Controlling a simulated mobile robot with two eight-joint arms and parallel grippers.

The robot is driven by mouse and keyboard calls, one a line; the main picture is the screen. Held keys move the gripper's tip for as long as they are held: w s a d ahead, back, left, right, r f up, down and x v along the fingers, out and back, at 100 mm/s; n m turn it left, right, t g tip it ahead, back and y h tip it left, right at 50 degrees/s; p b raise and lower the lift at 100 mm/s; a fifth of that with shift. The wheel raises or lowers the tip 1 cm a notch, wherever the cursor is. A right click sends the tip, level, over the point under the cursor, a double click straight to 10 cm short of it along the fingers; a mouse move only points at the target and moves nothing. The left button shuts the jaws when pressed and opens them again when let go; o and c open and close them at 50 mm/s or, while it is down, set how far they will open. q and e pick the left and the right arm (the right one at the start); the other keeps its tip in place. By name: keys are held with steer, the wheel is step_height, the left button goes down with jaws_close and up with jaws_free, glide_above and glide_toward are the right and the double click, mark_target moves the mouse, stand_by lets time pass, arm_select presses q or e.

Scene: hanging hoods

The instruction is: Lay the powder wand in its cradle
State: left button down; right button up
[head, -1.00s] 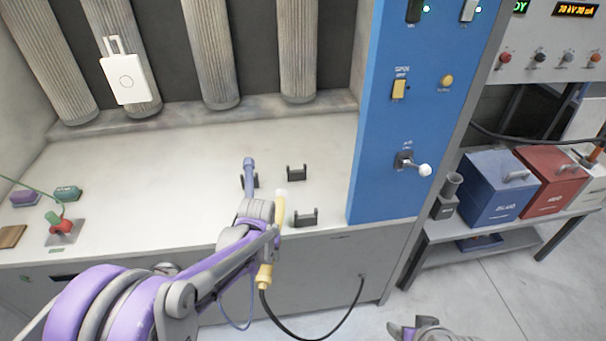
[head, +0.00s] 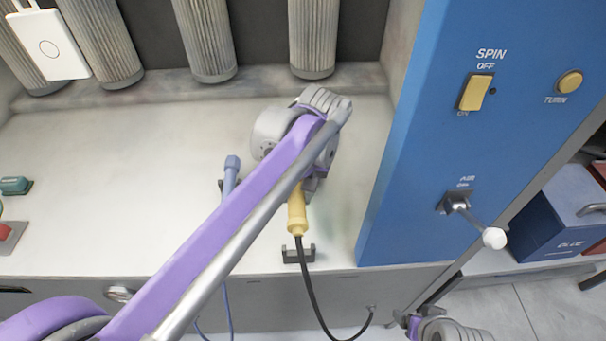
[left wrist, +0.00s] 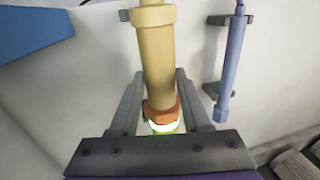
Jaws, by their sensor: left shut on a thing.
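The yellow powder wand (head: 297,213) is in my left gripper (head: 312,185); my wrist hides much of both in the head view. In the left wrist view the wand (left wrist: 158,60) runs between the two fingers (left wrist: 160,78), with an orange collar and glowing end near the palm. A dark bracket of the cradle (head: 290,257) stands on the counter's front, beneath the wand's cable end. Whether they touch I cannot tell. The other bracket is hidden behind my arm. My right gripper (head: 416,322) is partly seen at the bottom; its jaws are unclear.
A blue wand (head: 231,172) lies just left, in its own brackets, also seen in the left wrist view (left wrist: 233,60). A blue panel (head: 420,130) with switches and a lever (head: 475,220) stands right. Ribbed filters (head: 205,40) hang behind. A black cable (head: 318,300) trails down.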

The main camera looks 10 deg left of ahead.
arm_select(q)
steer(key=shift+w+d+r, duration=0.1)
steer(key=shift+r, duration=0.2)
steer(key=shift+s, duration=0.2)
step_height(320, 180, down, 4)
steer(key=shift+f+b, duration=0.25)
steer(key=shift+b, duration=0.05)
step_height(320, 180, down, 5)
steer(key=shift+f, duration=0.1)
steer(key=shift+c, duration=1.8)
jaws_free()
